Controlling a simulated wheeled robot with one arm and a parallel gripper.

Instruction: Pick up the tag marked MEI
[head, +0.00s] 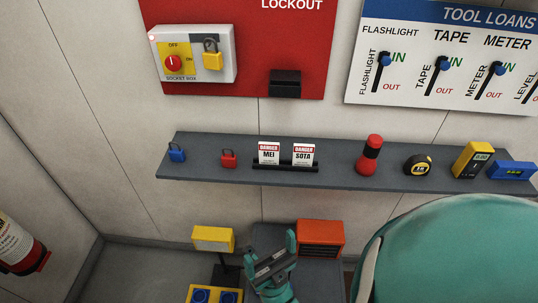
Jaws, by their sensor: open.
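The tag marked MEI (269,154) stands upright in a black holder (285,166) on the grey wall shelf. It is white with a red DANGER band. A like tag marked SOTA (303,155) stands just right of it in the same holder. My gripper (270,260) is low in the head view, below the shelf and apart from the tags. Its teal jaws are open, and I see nothing between them.
On the shelf (225,174) are a blue padlock (177,154), red padlock (228,159), red flashlight (369,156), tape measure (418,164), yellow meter (471,160) and blue level (511,170). A yellow lamp (213,239) and orange box (320,238) stand below, near my gripper.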

